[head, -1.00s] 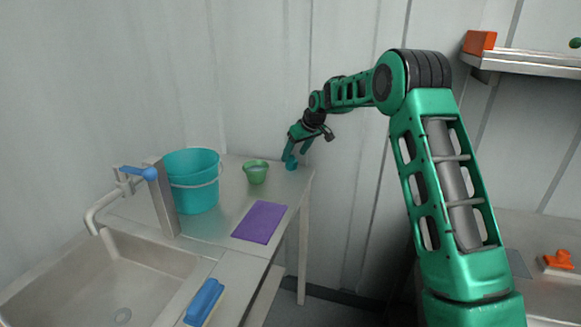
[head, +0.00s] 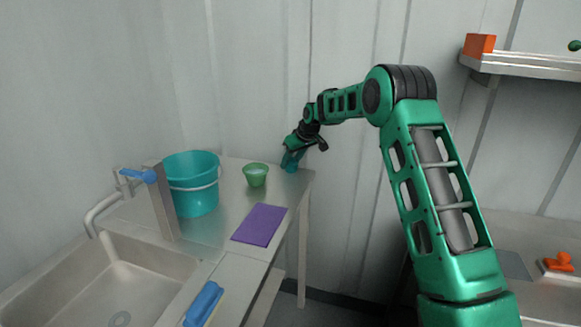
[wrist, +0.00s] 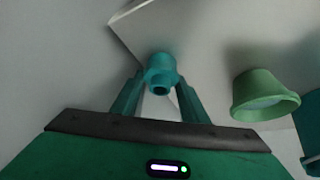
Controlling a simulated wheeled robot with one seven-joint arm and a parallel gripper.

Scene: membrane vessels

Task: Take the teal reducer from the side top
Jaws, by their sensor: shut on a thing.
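The teal reducer (wrist: 160,72) is a small stepped round piece. In the wrist view it sits between the two fingers of my gripper (wrist: 160,90). In the head view the reducer (head: 290,165) is at the far right corner of the metal side top (head: 228,222), partly hidden by my gripper (head: 291,157). My gripper comes down on it from above at a tilt and is shut on it. I cannot tell whether the reducer still touches the top.
A teal bucket (head: 192,190) stands farther left, and a purple mat (head: 259,224) lies in front. The sink (head: 150,258) is at the near left. The wall is close behind.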

